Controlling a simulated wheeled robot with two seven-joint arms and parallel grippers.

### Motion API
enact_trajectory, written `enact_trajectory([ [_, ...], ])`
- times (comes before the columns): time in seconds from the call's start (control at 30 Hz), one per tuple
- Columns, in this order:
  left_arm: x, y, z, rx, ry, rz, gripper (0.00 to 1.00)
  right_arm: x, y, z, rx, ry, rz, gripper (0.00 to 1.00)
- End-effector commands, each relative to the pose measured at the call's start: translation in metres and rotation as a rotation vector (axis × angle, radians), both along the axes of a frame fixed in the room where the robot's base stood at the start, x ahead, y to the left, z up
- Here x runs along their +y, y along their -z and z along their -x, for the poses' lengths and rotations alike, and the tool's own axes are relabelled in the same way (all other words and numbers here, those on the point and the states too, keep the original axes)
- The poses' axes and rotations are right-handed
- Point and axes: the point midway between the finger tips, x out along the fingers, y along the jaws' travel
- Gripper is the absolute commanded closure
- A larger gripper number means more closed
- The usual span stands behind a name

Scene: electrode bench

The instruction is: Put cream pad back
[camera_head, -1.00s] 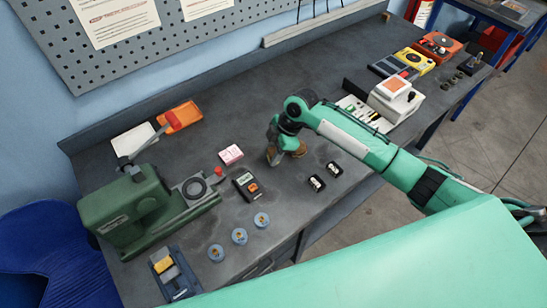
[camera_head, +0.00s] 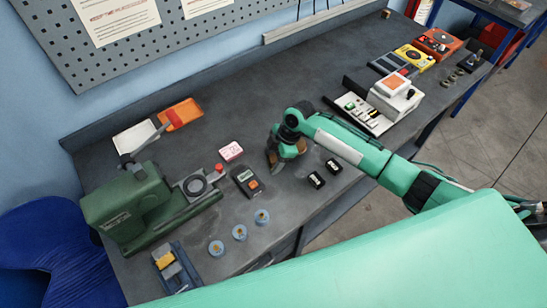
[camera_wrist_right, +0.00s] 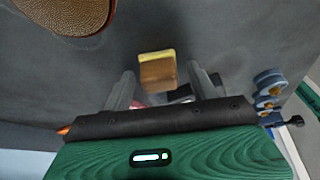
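My right gripper (camera_head: 274,166) is low over the middle of the bench, pointing down. In the wrist view its two fingers (camera_wrist_right: 165,84) stand apart. A small tan block with a pale yellow edge (camera_wrist_right: 158,70) shows between the fingertips, with gaps on both sides. It may be the cream pad; I cannot be sure. In the head view the gripper mostly hides it. A blue holder (camera_head: 177,276) with yellow and pale blocks sits at the front left. My left gripper is not in view.
A brown round thing (camera_wrist_right: 65,14) lies close beside the gripper. A pink box (camera_head: 231,151), a black meter (camera_head: 247,183), two black blocks (camera_head: 316,180) and several blue discs (camera_head: 240,232) surround it. A green machine (camera_head: 130,205) stands left.

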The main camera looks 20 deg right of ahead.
Motion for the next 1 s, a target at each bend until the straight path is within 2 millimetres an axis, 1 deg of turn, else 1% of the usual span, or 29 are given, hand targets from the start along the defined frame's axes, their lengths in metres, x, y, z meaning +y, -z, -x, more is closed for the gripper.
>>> enact_trajectory([
  [0.13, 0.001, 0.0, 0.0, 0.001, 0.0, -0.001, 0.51, 0.0, -0.001, 0.0, 0.0, 0.0, 0.0, 0.41],
  [0.23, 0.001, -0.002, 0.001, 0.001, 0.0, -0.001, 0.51, 0.0, -0.005, 0.0, -0.001, 0.0, 0.0, 0.41],
  [0.27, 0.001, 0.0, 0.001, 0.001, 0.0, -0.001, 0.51, -0.002, -0.006, -0.001, -0.002, 0.0, -0.001, 0.41],
  [0.37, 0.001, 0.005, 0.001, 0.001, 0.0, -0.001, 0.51, -0.008, -0.018, -0.001, -0.004, -0.001, 0.0, 0.41],
  [0.7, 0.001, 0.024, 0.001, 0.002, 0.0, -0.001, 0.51, -0.035, -0.084, 0.0, -0.005, 0.0, 0.0, 0.41],
  [0.83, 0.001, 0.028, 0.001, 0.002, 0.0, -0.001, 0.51, -0.041, -0.102, 0.001, -0.003, -0.001, 0.0, 0.41],
  [1.0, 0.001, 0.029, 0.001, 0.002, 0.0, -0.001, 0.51, -0.046, -0.113, 0.002, 0.0, 0.0, -0.001, 0.41],
])
